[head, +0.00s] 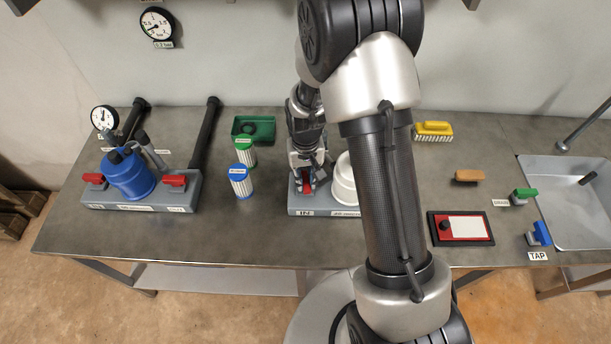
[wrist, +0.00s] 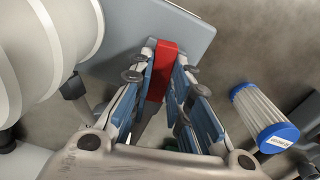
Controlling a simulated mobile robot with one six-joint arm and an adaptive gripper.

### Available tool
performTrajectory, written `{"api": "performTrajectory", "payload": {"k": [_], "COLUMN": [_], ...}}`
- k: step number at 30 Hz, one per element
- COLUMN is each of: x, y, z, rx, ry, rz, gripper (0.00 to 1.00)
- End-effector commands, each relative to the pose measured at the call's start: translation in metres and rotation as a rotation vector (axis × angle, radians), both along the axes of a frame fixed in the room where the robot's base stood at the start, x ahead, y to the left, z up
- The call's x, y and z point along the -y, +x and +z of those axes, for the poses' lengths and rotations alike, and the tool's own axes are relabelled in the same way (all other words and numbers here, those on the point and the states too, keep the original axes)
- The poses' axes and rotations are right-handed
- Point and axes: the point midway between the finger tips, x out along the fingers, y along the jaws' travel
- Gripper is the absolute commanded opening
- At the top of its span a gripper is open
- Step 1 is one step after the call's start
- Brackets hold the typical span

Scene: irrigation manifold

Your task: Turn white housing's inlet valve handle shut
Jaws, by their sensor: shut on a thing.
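The white housing (head: 344,183) stands on a grey base (head: 324,209) marked "IN" at its left end, partly hidden behind my arm. Its red inlet valve handle (head: 307,183) is at that end, between my gripper's fingers. In the wrist view the red handle (wrist: 162,68) lies between the blue finger pads, and the white housing (wrist: 45,45) fills the upper left. My gripper (head: 306,178) points down over the inlet and is shut on the handle. It also shows in the wrist view (wrist: 163,85). The outlet side of the housing is hidden by my arm.
A blue housing (head: 127,176) with two red handles stands at the left. Green-topped (head: 244,152) and blue-topped (head: 240,181) filter cartridges stand just left of my gripper, near a green tray (head: 265,128). A sink (head: 575,215) is at the right. The front middle of the table is clear.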

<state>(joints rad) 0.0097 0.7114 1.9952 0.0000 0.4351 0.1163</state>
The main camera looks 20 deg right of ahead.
Motion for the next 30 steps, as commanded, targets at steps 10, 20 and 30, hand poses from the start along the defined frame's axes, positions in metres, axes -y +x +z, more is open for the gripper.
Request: {"api": "performTrajectory", "payload": {"k": [10, 20, 30], "x": [0.0, 0.0, 0.0], "y": [0.0001, 0.0001, 0.0], "z": [0.0, -0.0002, -0.0002], "rx": [0.0, 0.0, 0.0], "ry": [0.0, 0.0, 0.0], "rz": [-0.165, -0.206, -0.207], "gripper": [0.0, 0.0, 0.21]}}
